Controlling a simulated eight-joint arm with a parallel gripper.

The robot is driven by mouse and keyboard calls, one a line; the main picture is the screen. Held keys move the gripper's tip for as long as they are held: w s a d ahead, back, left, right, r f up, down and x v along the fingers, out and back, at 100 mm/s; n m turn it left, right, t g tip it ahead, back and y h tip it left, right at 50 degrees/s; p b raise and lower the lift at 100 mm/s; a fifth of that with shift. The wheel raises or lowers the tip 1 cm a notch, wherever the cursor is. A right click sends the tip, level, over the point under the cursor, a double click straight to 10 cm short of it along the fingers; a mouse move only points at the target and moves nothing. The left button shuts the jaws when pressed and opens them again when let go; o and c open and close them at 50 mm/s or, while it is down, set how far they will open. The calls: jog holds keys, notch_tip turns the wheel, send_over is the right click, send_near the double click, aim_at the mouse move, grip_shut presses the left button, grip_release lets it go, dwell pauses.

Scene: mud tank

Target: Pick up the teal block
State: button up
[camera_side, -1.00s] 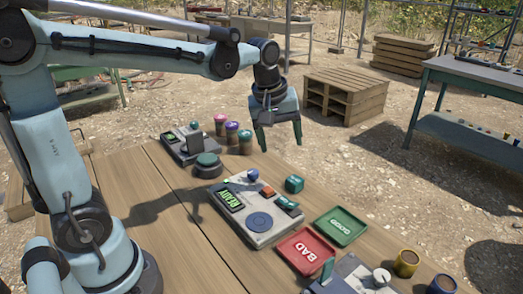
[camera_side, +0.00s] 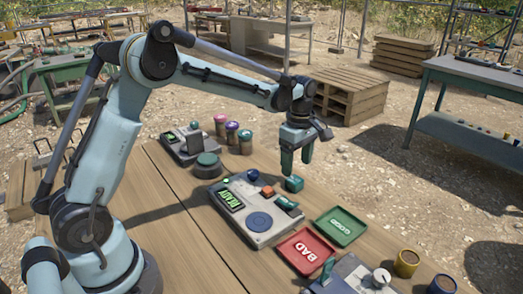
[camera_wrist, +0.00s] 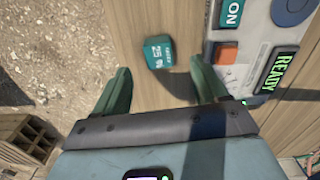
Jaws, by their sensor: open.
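The teal block (camera_side: 294,184) is a small cube on the wooden table, beside the far right edge of the grey control panel. In the wrist view the teal block (camera_wrist: 158,53) shows white markings and lies ahead of the fingertips, roughly between their lines. My gripper (camera_side: 296,172) is open with its fingers pointing down, close above the block in the side view. In the wrist view my gripper (camera_wrist: 160,72) has its two green fingers spread apart with nothing between them. I cannot tell the exact height gap.
The control panel (camera_side: 260,222) with a READY display and an orange button stands close to the block. A green GOOD tray (camera_side: 341,228) and a red BAD tray (camera_side: 305,252) lie nearer the camera. Colored cups (camera_side: 232,130) stand farther back. The wooden table's edge is near the block.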

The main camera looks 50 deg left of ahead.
aim_at(295, 179)
jog(key=shift+w+a+f, duration=0.1)
jog(key=shift+f, duration=1.6)
jog(key=shift+w+a+f, duration=0.1)
jog(key=shift+f, duration=1.55)
jog(key=shift+s, duration=0.1)
jog(key=shift+c, duration=0.3)
jog(key=c, duration=1)
